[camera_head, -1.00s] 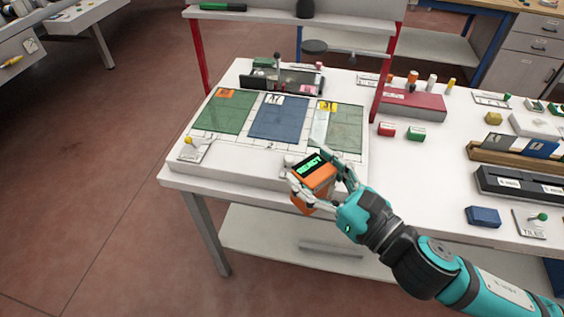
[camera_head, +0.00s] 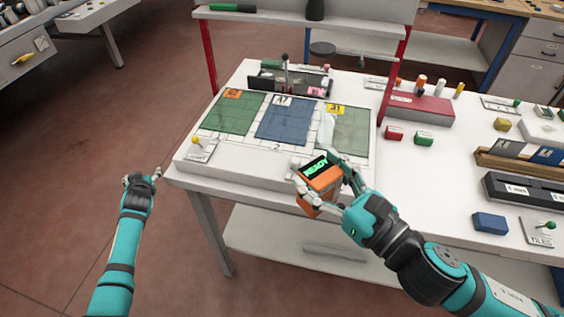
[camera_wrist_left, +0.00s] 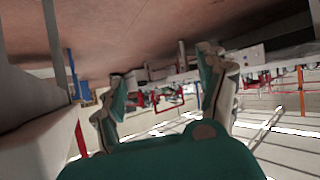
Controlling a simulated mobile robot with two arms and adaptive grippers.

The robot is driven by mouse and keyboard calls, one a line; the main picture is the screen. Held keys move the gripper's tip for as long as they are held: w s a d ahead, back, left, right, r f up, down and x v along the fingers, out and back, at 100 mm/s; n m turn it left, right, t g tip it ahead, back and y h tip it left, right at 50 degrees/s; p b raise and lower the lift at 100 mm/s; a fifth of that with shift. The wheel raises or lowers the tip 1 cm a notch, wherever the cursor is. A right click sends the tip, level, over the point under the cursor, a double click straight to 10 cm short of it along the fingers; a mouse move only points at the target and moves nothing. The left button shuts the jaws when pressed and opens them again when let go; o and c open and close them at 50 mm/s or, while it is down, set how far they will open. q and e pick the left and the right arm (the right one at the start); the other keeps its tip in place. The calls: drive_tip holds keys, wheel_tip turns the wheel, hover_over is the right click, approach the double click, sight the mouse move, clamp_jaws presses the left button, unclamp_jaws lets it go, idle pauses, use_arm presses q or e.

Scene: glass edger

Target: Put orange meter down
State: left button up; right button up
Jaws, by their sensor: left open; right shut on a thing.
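The orange meter (camera_head: 321,177) has a dark screen with green letters reading READY. My right gripper (camera_head: 322,186) is shut on it, with fingers on both sides. The meter is at the front edge of the white table (camera_head: 270,179); I cannot tell whether it touches the table. My left gripper (camera_head: 141,180) is open and empty, left of the table's front-left corner. In the left wrist view its two fingers (camera_wrist_left: 165,95) are spread apart with nothing between them.
Green, blue and green panels (camera_head: 287,121) lie on a white grid board behind the meter. A blue block (camera_head: 490,223) is near the right front. Table between them is bare.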

use_arm(q)
drive_tip(key=w+d+r+n+t, duration=0.15)
drive_tip(key=w+r, duration=0.25)
drive_tip(key=r, duration=0.6)
drive_tip(key=w+d+r+t, duration=0.1)
drive_tip(key=w+d+r, duration=0.2)
drive_tip(key=r, duration=0.6)
drive_tip(key=s+d+r+m+t+h, duration=0.2)
drive_tip(key=d+r+h, duration=0.5)
drive_tip(key=d+r, duration=1.05)
drive_tip(key=s+d+r+m+g+h, duration=0.1)
drive_tip(key=s+d+r+m+h, duration=0.1)
drive_tip(key=s+d+m, duration=0.3)
drive_tip(key=s+d+r+g+h, duration=0.2)
drive_tip(key=s+d+r+h, duration=0.1)
drive_tip(key=d, duration=0.5)
drive_tip(key=m+g, duration=0.7)
drive_tip(key=m, duration=0.4)
approach(317, 176)
drive_tip(key=x, duration=1.2)
